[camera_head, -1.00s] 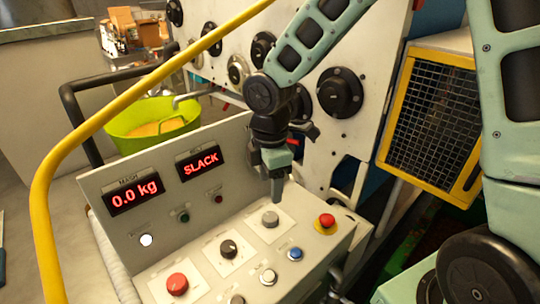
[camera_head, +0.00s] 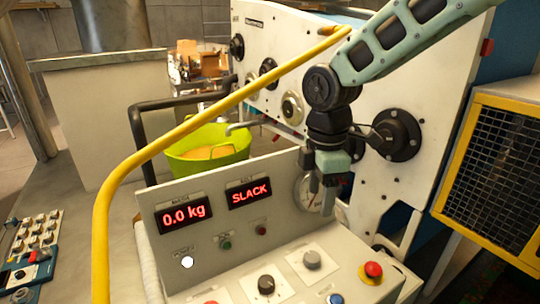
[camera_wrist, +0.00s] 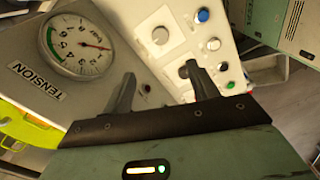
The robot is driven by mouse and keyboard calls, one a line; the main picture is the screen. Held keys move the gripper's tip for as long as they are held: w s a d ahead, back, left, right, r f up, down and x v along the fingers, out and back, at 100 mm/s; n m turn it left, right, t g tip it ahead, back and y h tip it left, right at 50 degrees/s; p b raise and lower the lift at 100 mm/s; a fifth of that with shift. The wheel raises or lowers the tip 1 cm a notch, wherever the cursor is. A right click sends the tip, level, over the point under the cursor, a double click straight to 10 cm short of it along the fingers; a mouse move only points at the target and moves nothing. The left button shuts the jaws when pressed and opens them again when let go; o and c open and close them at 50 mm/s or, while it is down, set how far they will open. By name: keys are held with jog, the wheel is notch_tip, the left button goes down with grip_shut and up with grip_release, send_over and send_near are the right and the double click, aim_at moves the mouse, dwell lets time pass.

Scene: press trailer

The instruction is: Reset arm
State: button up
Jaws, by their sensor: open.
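My arm reaches in from the upper right in the head view, with my gripper (camera_head: 325,200) pointing down in front of the panel's upright face. In the wrist view my gripper (camera_wrist: 162,90) shows two fingers apart with nothing between them. Beyond the fingers is the sloped control panel (camera_head: 215,283) with its knobs and buttons. The fingers look apart from the panel, though the exact gap cannot be told. The tension gauge (camera_wrist: 75,45) is at the upper left of the wrist view; in the head view the gripper partly covers it (camera_head: 304,192).
Red displays read 0.0 kg (camera_head: 184,213) and SLACK (camera_head: 249,193). A yellow rail (camera_head: 180,150) crosses in front. A red button (camera_head: 372,271) sits at the panel's right. A green tub (camera_head: 208,148) stands behind, and a yellow-framed mesh guard (camera_head: 495,165) is at right.

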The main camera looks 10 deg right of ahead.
jog(key=s+a+f+m+b, duration=0.3)
jog(key=s+f+m+b, duration=0.1)
jog(key=s, duration=0.6)
jog(key=s+a+f+m+b, duration=0.3)
jog(key=s+f, duration=0.4)
jog(key=s, duration=0.3)
jog(key=shift+s+a+m+y+b, duration=0.2)
jog(key=shift+m+y+b, duration=0.1)
jog(key=shift+m+b, duration=0.75)
dwell(0.4)
